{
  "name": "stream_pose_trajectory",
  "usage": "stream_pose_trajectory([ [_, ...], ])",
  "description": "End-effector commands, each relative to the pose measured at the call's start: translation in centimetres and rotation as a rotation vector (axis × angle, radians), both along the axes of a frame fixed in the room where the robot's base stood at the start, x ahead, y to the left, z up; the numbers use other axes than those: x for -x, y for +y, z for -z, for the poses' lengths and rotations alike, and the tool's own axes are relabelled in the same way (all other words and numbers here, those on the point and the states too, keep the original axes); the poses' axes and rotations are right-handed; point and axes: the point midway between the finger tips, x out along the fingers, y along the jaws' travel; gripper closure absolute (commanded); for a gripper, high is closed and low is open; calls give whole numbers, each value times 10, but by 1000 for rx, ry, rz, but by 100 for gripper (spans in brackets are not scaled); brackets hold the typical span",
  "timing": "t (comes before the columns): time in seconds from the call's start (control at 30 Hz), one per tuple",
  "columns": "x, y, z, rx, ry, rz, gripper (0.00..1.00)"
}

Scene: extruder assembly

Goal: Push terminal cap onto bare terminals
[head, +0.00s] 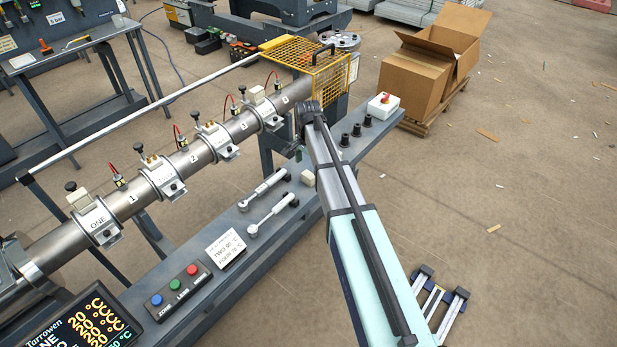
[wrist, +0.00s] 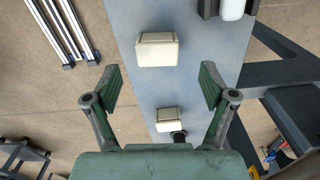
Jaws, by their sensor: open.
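Two cream terminal caps lie on the grey bench shelf in the wrist view. The larger-looking cap (wrist: 157,52) is just beyond my fingertips, and the other cap (wrist: 170,121) is lower in the picture, between the finger bases. My gripper (wrist: 160,86) is open with nothing between its green fingertips. In the head view one cap (head: 307,178) shows beside my arm, and a green finger (head: 298,156) is just above it; the arm hides much there. Two middle heater bands (head: 163,178) (head: 216,141) show bare brass terminals. The end bands carry cream caps (head: 79,199) (head: 257,95).
A sign (head: 226,247), button box (head: 179,290) and display (head: 85,325) stand toward the front. Black knobs (head: 356,130) and a red-knobbed white box (head: 383,105) are behind my arm. A yellow guard (head: 300,62) covers the barrel end.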

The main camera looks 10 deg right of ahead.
Motion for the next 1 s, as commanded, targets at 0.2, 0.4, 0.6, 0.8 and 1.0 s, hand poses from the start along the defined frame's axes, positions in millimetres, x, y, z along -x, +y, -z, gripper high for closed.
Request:
stream_pose_trajectory([
  [0.2,1,-1,9,0,1,0,17],
  [0.4,3,-2,32,0,4,0,17],
  [0.6,3,-2,53,0,1,0,17],
  [0.8,3,-2,54,0,0,0,17],
  [1.0,3,-2,54,0,0,0,77],
])
